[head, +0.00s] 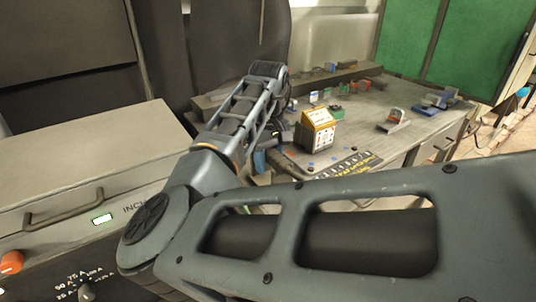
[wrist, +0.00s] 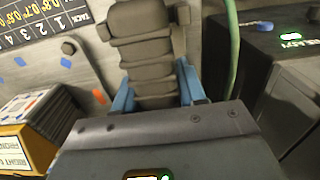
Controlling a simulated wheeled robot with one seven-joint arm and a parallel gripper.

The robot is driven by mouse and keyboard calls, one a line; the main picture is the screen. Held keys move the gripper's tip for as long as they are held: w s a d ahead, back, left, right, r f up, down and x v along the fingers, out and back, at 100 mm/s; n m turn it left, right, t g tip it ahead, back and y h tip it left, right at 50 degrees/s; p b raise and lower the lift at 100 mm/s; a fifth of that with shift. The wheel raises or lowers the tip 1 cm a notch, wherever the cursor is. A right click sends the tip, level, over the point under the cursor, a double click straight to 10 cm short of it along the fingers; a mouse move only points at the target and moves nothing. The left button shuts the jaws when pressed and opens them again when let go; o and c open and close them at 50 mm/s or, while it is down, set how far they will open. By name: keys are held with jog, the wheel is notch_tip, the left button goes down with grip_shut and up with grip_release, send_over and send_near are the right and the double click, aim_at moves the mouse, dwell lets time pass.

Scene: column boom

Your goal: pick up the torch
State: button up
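I cannot pick out the torch with certainty in either view. In the head view, my gripper (head: 264,158) is low beside the near left edge of the workbench (head: 350,140), partly hidden behind my arm. I see no separate object held there.
A yellow-and-white box (head: 318,130) stands near the bench's left end. A red-and-grey item (head: 396,117) and blue pieces (head: 440,101) lie farther right. Small blocks line the back. A cabinet (head: 80,165) fills the left. A green hose (wrist: 232,50) runs beside a dark unit (wrist: 280,65).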

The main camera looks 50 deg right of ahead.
jog(key=c, duration=0.6)
jog(key=shift+o, duration=0.2)
jog(key=shift+r, duration=0.1)
